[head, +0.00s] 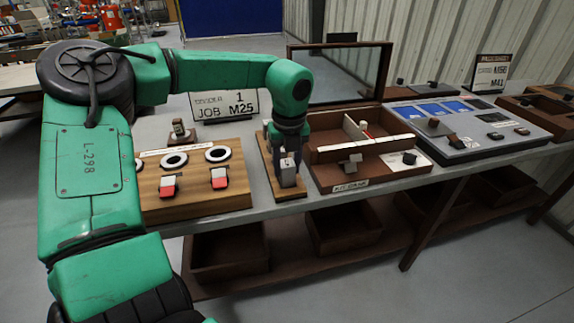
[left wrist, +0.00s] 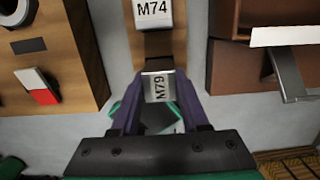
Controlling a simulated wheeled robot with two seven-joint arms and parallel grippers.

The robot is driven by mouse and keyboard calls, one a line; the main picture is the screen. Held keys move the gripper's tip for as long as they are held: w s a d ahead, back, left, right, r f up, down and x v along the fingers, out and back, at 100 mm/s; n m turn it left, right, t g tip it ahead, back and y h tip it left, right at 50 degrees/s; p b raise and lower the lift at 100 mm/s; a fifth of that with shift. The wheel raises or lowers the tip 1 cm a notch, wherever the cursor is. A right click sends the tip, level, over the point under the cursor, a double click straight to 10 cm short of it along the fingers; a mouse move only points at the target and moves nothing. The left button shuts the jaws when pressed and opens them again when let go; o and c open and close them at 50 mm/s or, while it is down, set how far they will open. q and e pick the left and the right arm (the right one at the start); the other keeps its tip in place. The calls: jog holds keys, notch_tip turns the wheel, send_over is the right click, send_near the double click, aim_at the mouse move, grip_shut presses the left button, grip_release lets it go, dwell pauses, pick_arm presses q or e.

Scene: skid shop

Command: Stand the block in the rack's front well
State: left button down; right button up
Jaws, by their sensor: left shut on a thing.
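The wooden rack (head: 268,170) is a narrow board on the bench, between the panel with round dials and the brown tray. My left gripper (head: 289,155) points down over the rack's near end. It is shut on a grey metal block with a light label (head: 288,174). In the left wrist view the block marked M79 (left wrist: 158,87) sits between the fingertips of my left gripper (left wrist: 155,95). Another block, marked M74 (left wrist: 152,12), stands on the rack (left wrist: 158,46) farther back. The fingers hide the held block's foot, so I cannot tell if it is seated. My right gripper is not in view.
A wooden panel (head: 200,196) with dials and red-white switches stands close on the left. A brown tray (head: 335,178) with a raised lid stands close on the right. A sign reading JOB M25 (head: 224,104) stands behind. A grey control panel (head: 475,145) is farther right.

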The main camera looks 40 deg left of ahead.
pick_arm(q)
jog(key=shift+f, duration=0.3)
grip_release()
dwell(0.3)
notch_tip(320, 180, up, 9)
jog(key=p, duration=0.5)
jog(key=shift+r, duration=0.1)
dwell(0.4)
dwell(0.4)
